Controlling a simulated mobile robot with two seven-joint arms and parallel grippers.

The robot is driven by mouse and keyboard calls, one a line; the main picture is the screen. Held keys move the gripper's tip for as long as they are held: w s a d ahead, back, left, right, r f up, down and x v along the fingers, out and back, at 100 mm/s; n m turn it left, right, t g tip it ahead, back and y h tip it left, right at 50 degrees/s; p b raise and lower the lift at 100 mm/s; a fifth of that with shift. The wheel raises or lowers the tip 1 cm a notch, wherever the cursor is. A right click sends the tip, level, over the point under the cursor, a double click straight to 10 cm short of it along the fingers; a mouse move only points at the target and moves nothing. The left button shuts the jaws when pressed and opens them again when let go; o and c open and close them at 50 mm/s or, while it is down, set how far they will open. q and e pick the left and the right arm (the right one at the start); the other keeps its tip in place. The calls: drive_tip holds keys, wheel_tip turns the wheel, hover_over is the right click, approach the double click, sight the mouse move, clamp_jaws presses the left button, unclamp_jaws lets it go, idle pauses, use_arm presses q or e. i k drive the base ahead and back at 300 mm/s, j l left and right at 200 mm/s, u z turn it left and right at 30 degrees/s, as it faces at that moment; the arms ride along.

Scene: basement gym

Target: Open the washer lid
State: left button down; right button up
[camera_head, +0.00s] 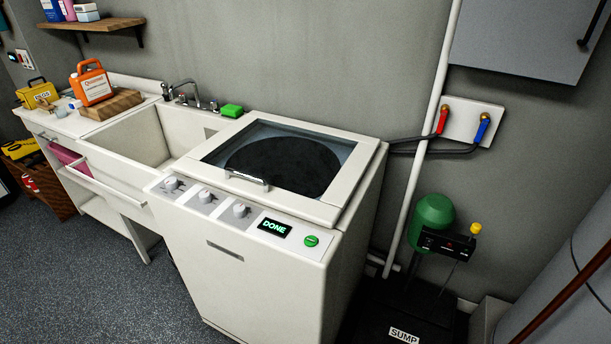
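A white top-loading washer (250,270) stands in the middle of the head view. Its lid (352,170) is shut flat on top, with a white frame and a dark glass window. A small metal handle (246,179) sits at the lid's front edge. The front panel has three knobs, a display (275,227) reading "DONE" and a green button (311,241). Neither of my grippers shows in the view.
Left of the washer is a white sink (141,151) with a faucet and a green sponge (232,110). An orange jug (92,83) stands on a wooden board. To the right are wall hoses, a white pipe (411,190) and a green sump pump (433,212). The floor in front left is clear.

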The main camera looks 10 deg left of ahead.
sight(326, 212)
drive_tip(key=i+j+u, duration=0.15)
drive_tip(key=i+u, duration=0.6)
drive_tip(key=i+l+u, duration=0.1)
drive_tip(key=i+u, duration=0.3)
drive_tip(key=i, duration=0.15)
